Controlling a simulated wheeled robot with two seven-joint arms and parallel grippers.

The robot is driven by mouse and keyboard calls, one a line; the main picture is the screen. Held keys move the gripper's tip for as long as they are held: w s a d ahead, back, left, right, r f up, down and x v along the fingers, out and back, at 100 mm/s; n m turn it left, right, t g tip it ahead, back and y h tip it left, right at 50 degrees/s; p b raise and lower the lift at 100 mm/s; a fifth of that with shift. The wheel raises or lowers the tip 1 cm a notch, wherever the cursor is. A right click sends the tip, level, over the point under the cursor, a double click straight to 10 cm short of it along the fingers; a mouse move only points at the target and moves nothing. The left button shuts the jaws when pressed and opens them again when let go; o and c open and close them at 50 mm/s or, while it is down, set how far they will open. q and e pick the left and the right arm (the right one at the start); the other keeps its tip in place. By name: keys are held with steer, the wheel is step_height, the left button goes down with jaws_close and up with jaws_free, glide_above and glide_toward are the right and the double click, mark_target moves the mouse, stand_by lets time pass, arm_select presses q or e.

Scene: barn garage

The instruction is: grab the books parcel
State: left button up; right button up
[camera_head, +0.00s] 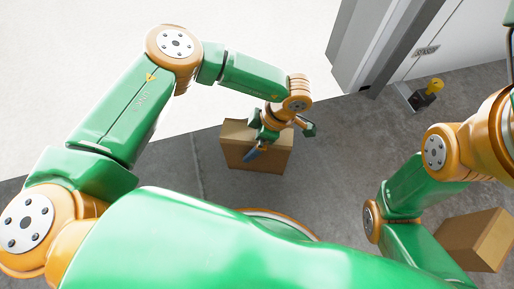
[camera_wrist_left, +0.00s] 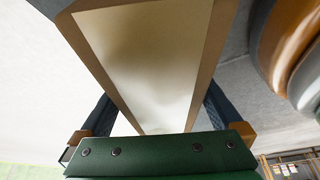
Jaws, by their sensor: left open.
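A brown cardboard box (camera_head: 237,153), perhaps the books parcel, sits on the grey floor below my left gripper (camera_head: 278,142). No writing on it is legible. My left gripper is open, with its fingers spread over the box's top. In the left wrist view a brown box (camera_wrist_left: 222,35) with a broad pale panel fills the space between the two dark fingers, very close to the palm. I cannot tell whether the fingers touch it. My right arm shows at the right, but its gripper is not in view.
A second cardboard box (camera_head: 477,238) lies at the lower right, partly hidden by my right arm. A small yellow and black item (camera_head: 430,93) stands near a grey cabinet (camera_head: 355,50) at the upper right. The floor between the boxes is partly clear.

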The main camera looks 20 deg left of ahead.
arm_select(q)
steer(key=shift+f, duration=0.25)
steer(key=shift+c, duration=0.2)
steer(key=c, duration=1.4)
jaws_close()
steer(key=shift+r, duration=0.1)
